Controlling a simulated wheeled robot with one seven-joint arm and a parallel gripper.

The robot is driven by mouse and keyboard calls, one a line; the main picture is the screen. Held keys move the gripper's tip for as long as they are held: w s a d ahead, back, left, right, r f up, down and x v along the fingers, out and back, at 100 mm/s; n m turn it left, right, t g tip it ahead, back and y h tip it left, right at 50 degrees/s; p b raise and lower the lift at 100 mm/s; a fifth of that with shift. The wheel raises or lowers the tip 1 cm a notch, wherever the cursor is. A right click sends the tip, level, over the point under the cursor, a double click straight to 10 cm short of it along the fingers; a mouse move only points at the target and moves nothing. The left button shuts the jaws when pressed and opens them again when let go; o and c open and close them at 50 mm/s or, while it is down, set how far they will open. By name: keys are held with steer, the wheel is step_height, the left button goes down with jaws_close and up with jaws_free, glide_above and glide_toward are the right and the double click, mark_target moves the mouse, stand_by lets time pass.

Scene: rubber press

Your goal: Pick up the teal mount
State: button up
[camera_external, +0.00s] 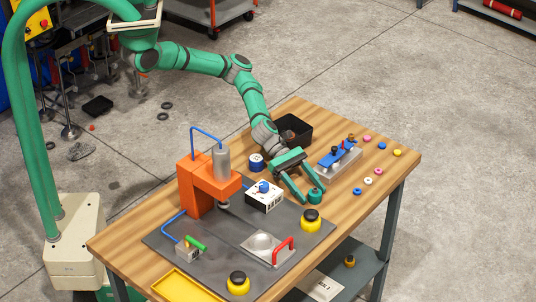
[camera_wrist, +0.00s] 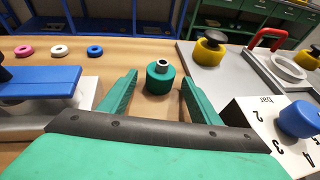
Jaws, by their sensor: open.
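The teal mount (camera_wrist: 159,80) is a short teal cylinder with a pale metal sleeve on top. It stands upright on the wooden table in the wrist view, between and slightly beyond the tips of my gripper (camera_wrist: 158,82). It also shows in the external view (camera_external: 315,196), close to the fingertips of my gripper (camera_external: 302,200). The jaws are open wide, with a visible gap on both sides of the mount. Nothing is held.
A blue-topped metal fixture (camera_external: 338,158) stands beside my gripper. A gauge box with a blue knob (camera_external: 264,195) and the orange press (camera_external: 197,185) stand on the other side. A yellow-black button (camera_external: 311,220) is nearby. Small coloured rings (camera_external: 368,181) lie toward the right edge.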

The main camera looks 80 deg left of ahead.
steer(key=shift+w+d+f, duration=0.2)
steer(key=shift+d, duration=0.1)
steer(key=shift+w, duration=0.1)
steer(key=c, duration=1.2)
steer(key=shift+r, duration=0.15)
